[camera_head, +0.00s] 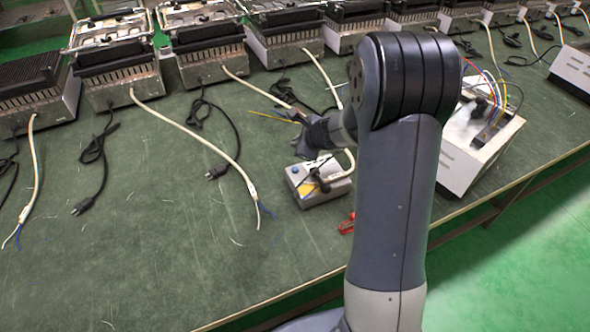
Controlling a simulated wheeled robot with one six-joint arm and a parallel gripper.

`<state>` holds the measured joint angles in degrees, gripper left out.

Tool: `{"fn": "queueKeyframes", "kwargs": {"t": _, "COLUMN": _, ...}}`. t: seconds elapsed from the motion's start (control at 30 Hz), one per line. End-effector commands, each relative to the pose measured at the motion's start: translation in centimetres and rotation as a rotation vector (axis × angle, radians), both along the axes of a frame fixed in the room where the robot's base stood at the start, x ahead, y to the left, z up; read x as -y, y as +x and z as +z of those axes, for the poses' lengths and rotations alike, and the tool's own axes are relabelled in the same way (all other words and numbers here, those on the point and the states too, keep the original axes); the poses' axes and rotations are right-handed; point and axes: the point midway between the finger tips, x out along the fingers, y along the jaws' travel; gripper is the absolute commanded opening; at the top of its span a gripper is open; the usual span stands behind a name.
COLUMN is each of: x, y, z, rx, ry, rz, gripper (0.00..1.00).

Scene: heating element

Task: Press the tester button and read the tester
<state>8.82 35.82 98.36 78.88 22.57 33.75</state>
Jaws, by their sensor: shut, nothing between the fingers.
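A small light-grey box (318,192) with a blue button (295,169), a yellow patch and a black part on top stands on the green bench. A larger white box (470,145) with coloured wires and a dark top panel stands to the right, partly behind my arm. I cannot tell from this view which box is the tester, and no reading is legible. My gripper (306,147) is shut and empty. It shows just above and behind the small box in the picture; its height over the box is unclear.
A row of ribbed heating appliances (205,55) lines the back of the green bench (130,250). Pale cables (190,132) and black plugs (215,170) lie across it. A red-handled item (347,224) lies near the front edge, partly hidden by my arm. The front left is clear.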

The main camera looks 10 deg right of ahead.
Motion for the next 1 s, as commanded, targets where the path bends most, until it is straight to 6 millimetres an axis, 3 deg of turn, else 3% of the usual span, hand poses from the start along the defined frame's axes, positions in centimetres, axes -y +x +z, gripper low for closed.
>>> {"fn": "queueKeyframes", "kwargs": {"t": 0.5, "x": 0.0, "y": 0.0, "z": -6.9, "rx": 0.0, "ry": 0.0, "rz": 0.0, "gripper": 0.0}}
{"fn": "queueKeyframes", "kwargs": {"t": 0.7, "x": 0.0, "y": 0.0, "z": -7.9, "rx": 0.0, "ry": 0.0, "rz": 0.0, "gripper": 0.0}}
{"fn": "queueKeyframes", "kwargs": {"t": 1.0, "x": 0.0, "y": 0.0, "z": -7.8, "rx": 0.0, "ry": 0.0, "rz": 0.0, "gripper": 0.0}}
